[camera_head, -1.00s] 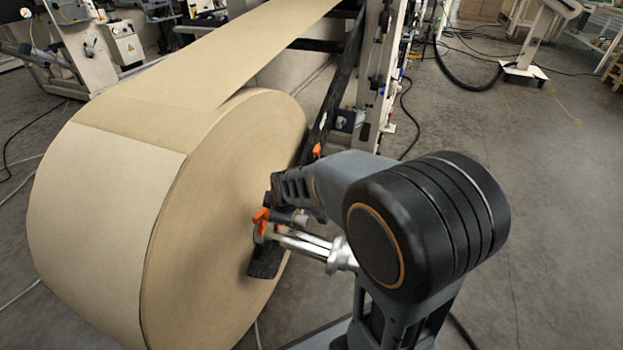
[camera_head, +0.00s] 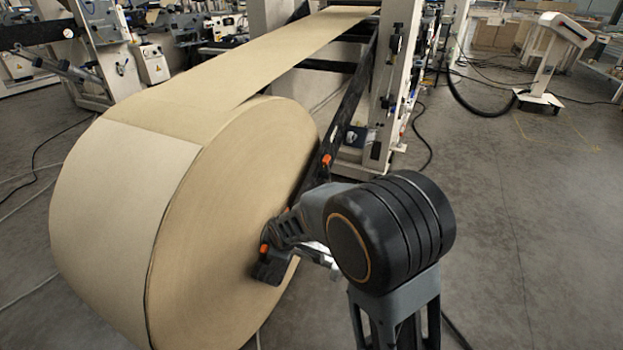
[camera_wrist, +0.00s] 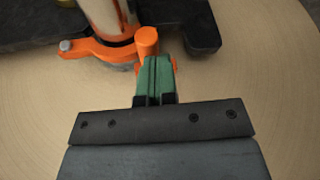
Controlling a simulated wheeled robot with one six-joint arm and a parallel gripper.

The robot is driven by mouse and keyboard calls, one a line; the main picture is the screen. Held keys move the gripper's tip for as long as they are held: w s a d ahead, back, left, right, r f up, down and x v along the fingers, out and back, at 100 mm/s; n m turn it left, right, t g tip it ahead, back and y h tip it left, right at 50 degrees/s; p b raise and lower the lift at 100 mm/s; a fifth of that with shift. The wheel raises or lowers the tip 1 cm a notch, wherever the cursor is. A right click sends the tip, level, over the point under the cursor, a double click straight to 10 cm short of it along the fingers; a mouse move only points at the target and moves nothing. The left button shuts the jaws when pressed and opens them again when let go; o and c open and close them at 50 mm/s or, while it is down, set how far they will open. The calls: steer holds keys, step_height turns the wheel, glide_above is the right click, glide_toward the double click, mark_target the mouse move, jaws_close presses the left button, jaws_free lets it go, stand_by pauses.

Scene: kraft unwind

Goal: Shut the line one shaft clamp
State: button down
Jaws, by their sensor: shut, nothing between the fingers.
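The shaft clamp (camera_wrist: 98,50) is orange in the wrist view and curves around the lower end of a shiny metal shaft (camera_wrist: 103,18). A round orange knob (camera_wrist: 147,38) stands at its right side, and an ear sticks out left. My gripper (camera_wrist: 156,68) has green fingers, shut together with nothing between them. Their tips are right at the knob, touching or very close; I cannot tell which. In the head view a bit of the orange clamp (camera_head: 264,249) shows at the roll's face; my arm hides most of it and the shaft.
A large kraft paper roll (camera_head: 215,220) fills the left side, its web running up to the machine frame (camera_head: 397,75). A dark support arm (camera_head: 340,125) with an orange piece runs beside the roll. Dark bracket parts (camera_wrist: 180,22) flank the clamp.

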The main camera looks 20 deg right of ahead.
steer(key=shift+s+d+f, duration=0.1)
steer(key=shift+s+f, duration=0.2)
steer(key=shift+f, duration=0.3)
steer(key=shift+r, duration=0.1)
step_height(320, 180, up, 6)
steer(key=a+p, duration=0.1)
steer(key=p, duration=0.3)
steer(key=s+a+r, duration=0.2)
steer(key=s+a, duration=0.1)
steer(key=s, duration=0.6)
steer(key=s+d+r+m+p, duration=0.3)
steer(key=d+r+m+p, duration=0.1)
steer(key=r+p, duration=0.7)
steer(key=s+d+r+m+g+p, duration=0.1)
steer(key=s+d+r+m+p, duration=0.2)
steer(key=r+p, duration=0.8)
steer(key=s+d+r+m+g+p, duration=0.1)
steer(key=s+d+r+m+p, duration=0.2)
steer(key=r+p, duration=0.9)
step_height(320, 180, up, 9)
steer(key=shift+d+m+h, duration=0.3)
steer(key=shift+d+m, duration=0.7)
steer(key=shift+m, duration=0.1)
steer(key=shift+a, duration=0.15)
